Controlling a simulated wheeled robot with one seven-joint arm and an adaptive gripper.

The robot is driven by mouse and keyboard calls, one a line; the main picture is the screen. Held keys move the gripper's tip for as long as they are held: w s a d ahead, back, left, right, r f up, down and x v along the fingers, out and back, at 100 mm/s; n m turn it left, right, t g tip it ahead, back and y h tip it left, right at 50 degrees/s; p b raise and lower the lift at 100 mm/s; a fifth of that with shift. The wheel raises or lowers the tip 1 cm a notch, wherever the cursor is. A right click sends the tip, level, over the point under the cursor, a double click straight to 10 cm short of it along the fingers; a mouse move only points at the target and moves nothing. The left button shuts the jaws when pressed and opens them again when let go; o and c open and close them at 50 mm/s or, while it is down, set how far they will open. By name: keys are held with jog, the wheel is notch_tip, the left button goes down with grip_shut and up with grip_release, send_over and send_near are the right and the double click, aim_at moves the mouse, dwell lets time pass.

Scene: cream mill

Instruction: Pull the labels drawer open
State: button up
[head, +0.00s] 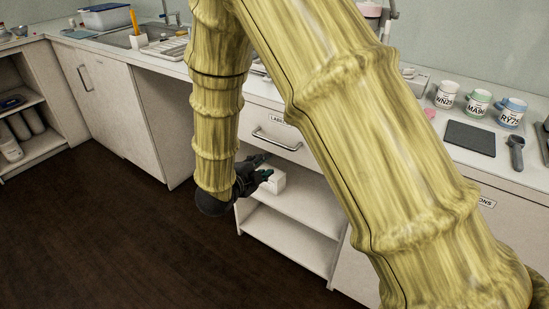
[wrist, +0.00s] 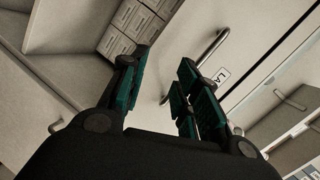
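The labels drawer (head: 297,147) is a pale front under the counter, with a partly hidden label and a curved metal bar handle (head: 277,140). It looks shut. My gripper (head: 264,168) is at the drawer's lower left, in front of the open shelves. In the wrist view, my gripper (wrist: 157,95) has its teal-padded fingers spread apart with nothing between them. My arm hides part of the drawer front and counter in the head view.
Open shelves (head: 290,205) lie below the drawer, with a white box (head: 272,181) on the upper one. Cups (head: 446,95) and a dark mat (head: 470,137) stand on the counter at right. The dark floor (head: 110,230) at left is clear.

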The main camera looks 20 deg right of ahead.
aim_at(274, 142)
notch_tip(274, 142, up, 5)
jog(key=a+m+h+b, duration=0.2)
jog(key=m, duration=0.3)
jog(key=shift+g, duration=0.4)
jog(key=b+x, duration=0.1)
jog(key=x, duration=0.9)
jog(key=shift+w+d, duration=0.3)
grip_shut()
